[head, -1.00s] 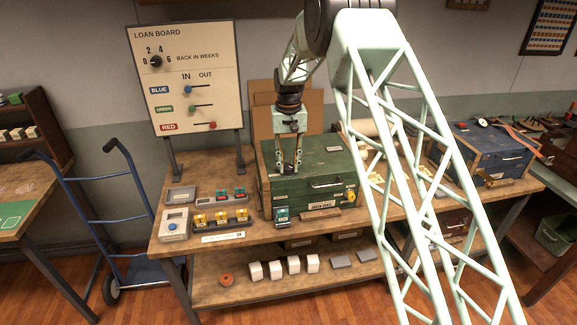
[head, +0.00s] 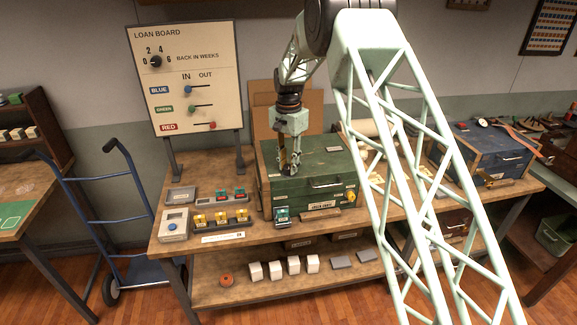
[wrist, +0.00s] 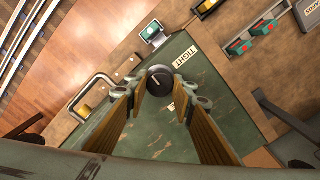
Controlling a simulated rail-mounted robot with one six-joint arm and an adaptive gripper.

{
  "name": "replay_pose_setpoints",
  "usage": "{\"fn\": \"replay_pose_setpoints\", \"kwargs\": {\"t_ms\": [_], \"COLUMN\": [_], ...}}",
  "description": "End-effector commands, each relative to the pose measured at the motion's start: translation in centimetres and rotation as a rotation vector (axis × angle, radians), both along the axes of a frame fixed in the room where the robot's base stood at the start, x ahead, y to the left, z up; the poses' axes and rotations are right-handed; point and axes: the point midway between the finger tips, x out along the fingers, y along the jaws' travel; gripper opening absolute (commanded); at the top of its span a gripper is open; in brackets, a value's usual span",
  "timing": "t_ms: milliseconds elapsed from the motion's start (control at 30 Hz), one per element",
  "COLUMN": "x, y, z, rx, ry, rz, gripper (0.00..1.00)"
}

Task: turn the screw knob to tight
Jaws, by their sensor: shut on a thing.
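The screw knob (wrist: 160,82) is a dark round knob with a pale mark, on the lid of the green box (head: 325,160). The lid also fills the middle of the wrist view (wrist: 205,75). A "TIGHT" label (wrist: 186,57) lies on the lid, up and right of the knob. A second label (wrist: 171,107) is mostly hidden by my fingers. My gripper (head: 291,172) is low over the lid's left part. In the wrist view, its fingers (wrist: 160,88) are shut on the knob, one at each side.
The green box stands on a wooden bench (head: 165,235). The loan board (head: 188,80) stands behind.

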Motion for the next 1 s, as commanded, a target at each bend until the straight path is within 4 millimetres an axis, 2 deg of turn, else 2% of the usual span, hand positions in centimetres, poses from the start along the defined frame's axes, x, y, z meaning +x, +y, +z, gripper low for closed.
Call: {"fn": "replay_pose_setpoints", "kwargs": {"t_ms": [1000], "x": [0.04], "y": [0.01], "z": [0.06], "rx": [0.001], "ry": [-0.001], "rz": [-0.811], "gripper": [0.13]}}
